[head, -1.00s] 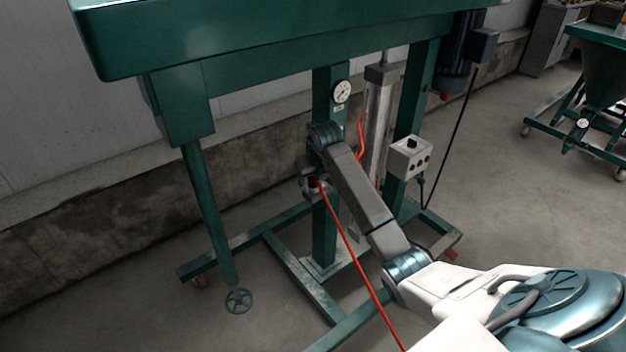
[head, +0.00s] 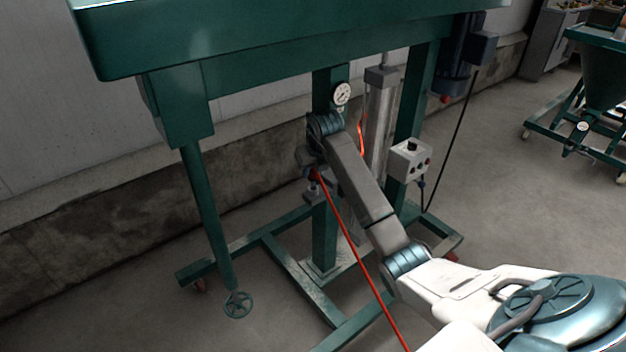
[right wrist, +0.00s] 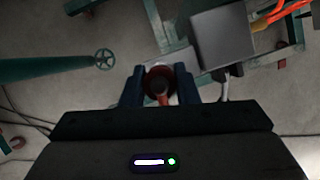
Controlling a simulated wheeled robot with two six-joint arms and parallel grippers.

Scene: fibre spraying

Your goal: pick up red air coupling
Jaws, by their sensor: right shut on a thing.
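The red air coupling (head: 316,174) is at the end of a red hose (head: 352,238) in the head view, beside the green post of the machine. My right gripper (head: 308,166) is at the coupling, partly hidden by its own wrist. In the right wrist view, the dark blue fingers (right wrist: 158,80) are shut on the red coupling (right wrist: 158,92), which shows end-on between them. A grey fitting (head: 313,190) shows just below the gripper in the head view. Whether the coupling still touches it I cannot tell. My left gripper is not in view.
The green machine frame (head: 205,215) stands around the gripper, with a gauge (head: 342,93) above and a grey control box (head: 409,160) to the right. A green handwheel (head: 238,304) is at lower left.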

